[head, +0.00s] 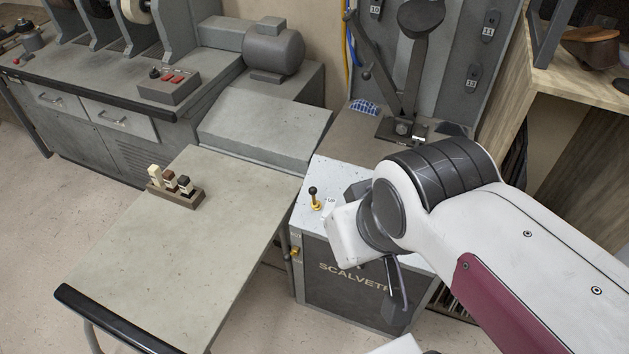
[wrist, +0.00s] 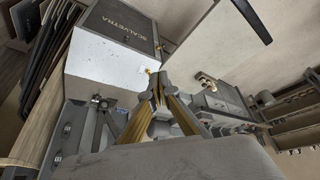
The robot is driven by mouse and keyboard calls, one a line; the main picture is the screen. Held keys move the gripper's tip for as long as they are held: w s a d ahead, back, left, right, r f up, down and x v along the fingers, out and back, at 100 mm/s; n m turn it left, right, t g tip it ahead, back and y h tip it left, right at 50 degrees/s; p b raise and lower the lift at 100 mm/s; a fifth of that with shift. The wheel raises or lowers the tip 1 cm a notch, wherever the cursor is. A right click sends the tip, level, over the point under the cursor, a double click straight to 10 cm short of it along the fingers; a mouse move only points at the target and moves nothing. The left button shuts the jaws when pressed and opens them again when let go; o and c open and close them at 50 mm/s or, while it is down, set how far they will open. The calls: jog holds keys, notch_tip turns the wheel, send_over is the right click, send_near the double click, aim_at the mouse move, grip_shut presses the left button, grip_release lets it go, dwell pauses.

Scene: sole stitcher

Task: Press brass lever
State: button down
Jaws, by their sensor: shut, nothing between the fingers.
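The brass lever (head: 315,197) stands upright on the pale speckled top of the SCALVETRA machine (head: 340,265), near its left edge. It has a black ball knob and a brass base. In the wrist view, a small brass piece (wrist: 149,71) at the edge of the pale top seems to be the lever, partly hidden by the fingertips. My gripper (wrist: 158,80) is shut and empty there, its fingertips overlapping the lever's area in the picture. Whether they touch it I cannot tell. In the head view, my wrist covers the right part of the machine top, and the fingertips cannot be made out.
A bench (head: 225,235) left of the machine holds a small block with several coloured pieces (head: 174,187). A tall press post (head: 405,85) stands behind the lever. A second brass knob (head: 295,252) is on the machine's side. A wooden shelf (head: 545,95) stands right.

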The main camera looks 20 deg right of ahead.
jog(key=f, duration=0.1)
jog(key=m+g, duration=0.5)
send_over(313, 197)
jog(key=s+d, duration=0.2)
notch_tip(313, 197, down, 23)
jog(key=w+d+r+m+t, duration=0.1)
jog(key=w+r, duration=0.1)
jog(key=w, duration=0.4)
jog(key=shift+m+h, duration=0.3)
jog(key=f, duration=0.3)
jog(key=w+f, duration=0.1)
jog(key=f, duration=0.5)
jog(key=shift+w+d+f, duration=0.2)
jog(key=shift+d+f, duration=0.1)
jog(key=shift+f, duration=0.1)
jog(key=shift+s+a+r, duration=0.2)
jog(key=shift+s+a, duration=0.35)
jog(key=shift+s, duration=0.25)
jog(key=shift+s+a+r, duration=0.15)
jog(key=shift+s+a, duration=0.4)
jog(key=shift+s, duration=0.25)
